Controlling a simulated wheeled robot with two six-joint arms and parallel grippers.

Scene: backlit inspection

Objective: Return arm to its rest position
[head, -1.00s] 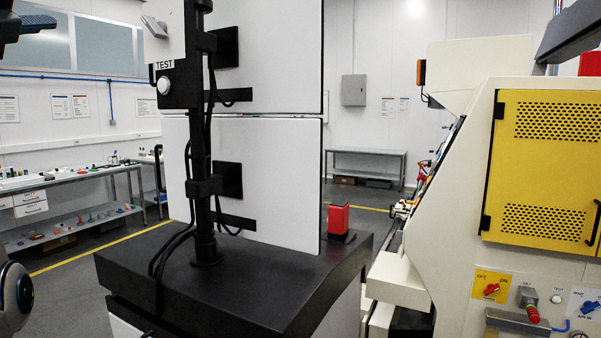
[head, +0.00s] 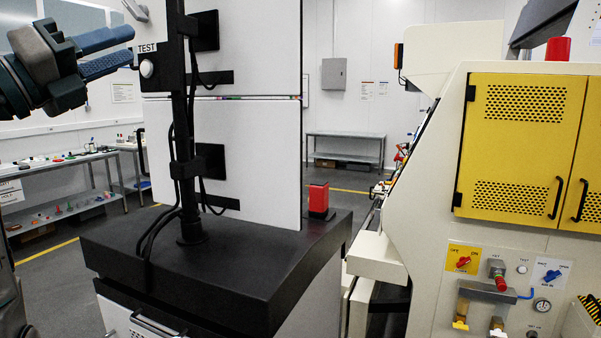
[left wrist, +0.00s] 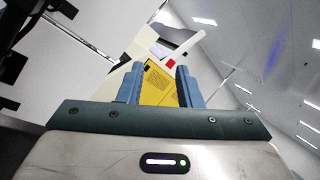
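My left gripper (head: 122,50) is raised at the upper left of the head view, its dark blue fingers pointing right. It is open and empty, with a narrow gap between the fingers. In the picture the fingertips lie just left of the TEST panel with its round white button (head: 147,68); I cannot tell whether they touch. In the left wrist view the two blue fingers (left wrist: 159,72) stand apart with nothing between them. My right gripper is not in view.
A black post (head: 188,190) with cables and light panels (head: 250,160) stands on a black-topped cabinet (head: 240,265) ahead. A red block (head: 318,197) sits on its right. A cream machine with yellow doors (head: 518,140) fills the right. Shelves (head: 65,180) stand at the back left.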

